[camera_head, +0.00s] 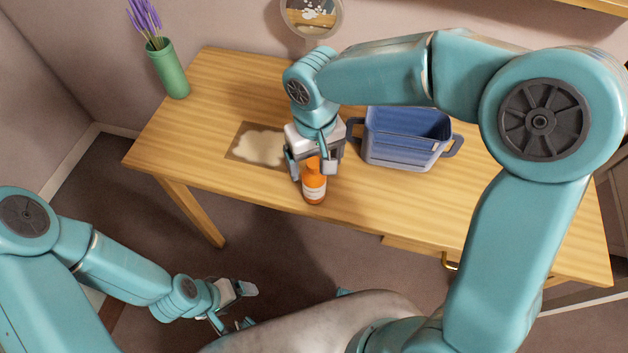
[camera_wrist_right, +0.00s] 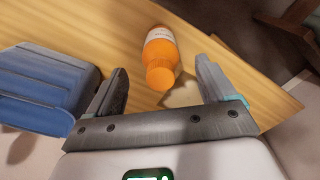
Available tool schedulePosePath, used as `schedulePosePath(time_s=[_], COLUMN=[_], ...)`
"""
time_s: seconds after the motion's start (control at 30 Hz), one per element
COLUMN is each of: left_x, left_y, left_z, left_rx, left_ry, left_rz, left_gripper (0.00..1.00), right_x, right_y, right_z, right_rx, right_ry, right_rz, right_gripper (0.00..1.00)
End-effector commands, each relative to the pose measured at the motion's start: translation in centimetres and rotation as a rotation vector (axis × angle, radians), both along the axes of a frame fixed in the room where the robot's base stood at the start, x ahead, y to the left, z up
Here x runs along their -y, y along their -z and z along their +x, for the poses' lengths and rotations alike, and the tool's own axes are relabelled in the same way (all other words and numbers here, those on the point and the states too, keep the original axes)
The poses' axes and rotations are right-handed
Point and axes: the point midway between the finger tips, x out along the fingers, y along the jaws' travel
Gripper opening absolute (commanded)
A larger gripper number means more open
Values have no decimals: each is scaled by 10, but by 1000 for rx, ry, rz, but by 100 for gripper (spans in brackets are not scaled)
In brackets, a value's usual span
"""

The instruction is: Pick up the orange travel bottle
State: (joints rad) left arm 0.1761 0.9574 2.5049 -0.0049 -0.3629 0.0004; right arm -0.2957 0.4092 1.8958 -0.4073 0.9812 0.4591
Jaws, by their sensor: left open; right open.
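The orange travel bottle (camera_head: 314,188) has a pale label and stands on the wooden table near its front edge. My right gripper (camera_head: 311,172) is open directly above and behind the bottle, its fingers to either side of the cap in the head view. In the right wrist view, the bottle (camera_wrist_right: 161,55) shows beyond and between the open fingertips of my right gripper (camera_wrist_right: 163,75); whether they touch it I cannot tell. My left gripper (camera_head: 248,305) is open and empty, low in front of the table, away from the bottle.
A blue bin (camera_head: 405,140) with handles stands to the right of the bottle; it also shows in the right wrist view (camera_wrist_right: 40,88). A mat with a pale patch (camera_head: 257,146) lies to the left. A green vase (camera_head: 169,70) and round mirror (camera_head: 312,15) stand behind.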

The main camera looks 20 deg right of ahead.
Motion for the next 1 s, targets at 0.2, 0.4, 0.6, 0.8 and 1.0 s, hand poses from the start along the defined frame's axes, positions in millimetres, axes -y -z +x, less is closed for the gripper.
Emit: schedulePosePath(time_s=[0.2, 0.4, 0.6, 0.8, 1.0], left_x=[0, 0, 0, 0, 0], left_y=[1, 1, 1, 1, 1], left_z=[0, 0, 0, 0, 0], left_rx=[0, 0, 0, 0, 0], left_ry=[0, 0, 0, 0, 0], left_rz=[0, 0, 0, 0, 0], left_gripper=[83, 83, 83, 83, 83], right_x=[-1, -1, -1, -1, -1], right_y=[35, 42, 41, 41, 40], right_z=[3, 4, 4, 4, 4], right_rx=[-5, -1, -1, -1, 0], right_ry=[0, 1, 1, 1, 1], right_rz=[-1, 0, 0, 0, 0], right_gripper=[84, 84, 55, 3, 3])
